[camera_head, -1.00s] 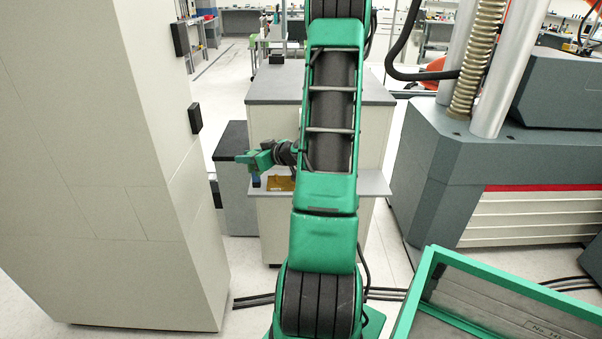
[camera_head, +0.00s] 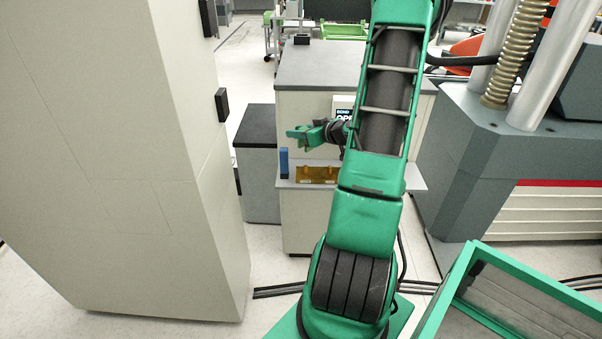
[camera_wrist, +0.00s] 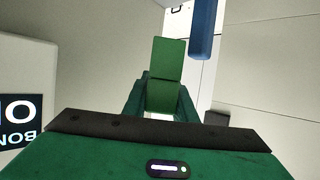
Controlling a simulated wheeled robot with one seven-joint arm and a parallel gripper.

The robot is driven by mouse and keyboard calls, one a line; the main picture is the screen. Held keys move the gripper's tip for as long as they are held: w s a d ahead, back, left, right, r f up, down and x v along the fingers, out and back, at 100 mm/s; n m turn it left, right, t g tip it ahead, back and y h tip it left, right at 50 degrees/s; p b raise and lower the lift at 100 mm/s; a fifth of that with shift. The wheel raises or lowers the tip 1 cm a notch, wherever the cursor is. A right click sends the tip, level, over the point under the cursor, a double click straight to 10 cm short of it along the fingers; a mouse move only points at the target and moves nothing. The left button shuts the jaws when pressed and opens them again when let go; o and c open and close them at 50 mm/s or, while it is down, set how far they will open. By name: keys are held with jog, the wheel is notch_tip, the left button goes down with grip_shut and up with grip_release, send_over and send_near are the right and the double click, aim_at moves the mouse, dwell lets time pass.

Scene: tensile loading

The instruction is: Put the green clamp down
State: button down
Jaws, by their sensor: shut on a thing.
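My gripper (camera_head: 306,136) is left of my arm in the head view, raised above a pull-out shelf (camera_head: 352,184) on the front of a grey-topped cabinet. In the wrist view, my gripper (camera_wrist: 158,102) is shut on the green clamp (camera_wrist: 167,62), which points away between the fingers. In the head view the clamp and the fingers are both green and hard to tell apart. A blue upright object (camera_head: 284,163) stands at the shelf's left end, below the gripper. It seems to be the blue object (camera_wrist: 203,28) in the wrist view, right of the clamp.
A brown-yellow block (camera_head: 317,174) lies on the shelf beside the blue object. A tall pale cabinet (camera_head: 120,160) fills the left. A dark-topped grey box (camera_head: 258,165) stands left of the shelf. A grey testing machine (camera_head: 500,150) is at right, a green-framed crate (camera_head: 460,275) at front right.

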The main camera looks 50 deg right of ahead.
jog(key=shift+f, duration=4.95)
jog(key=shift+s, duration=0.1)
jog(key=c, duration=1.7)
grip_release()
jog(key=shift+f, duration=0.15)
jog(key=shift+c, duration=0.2)
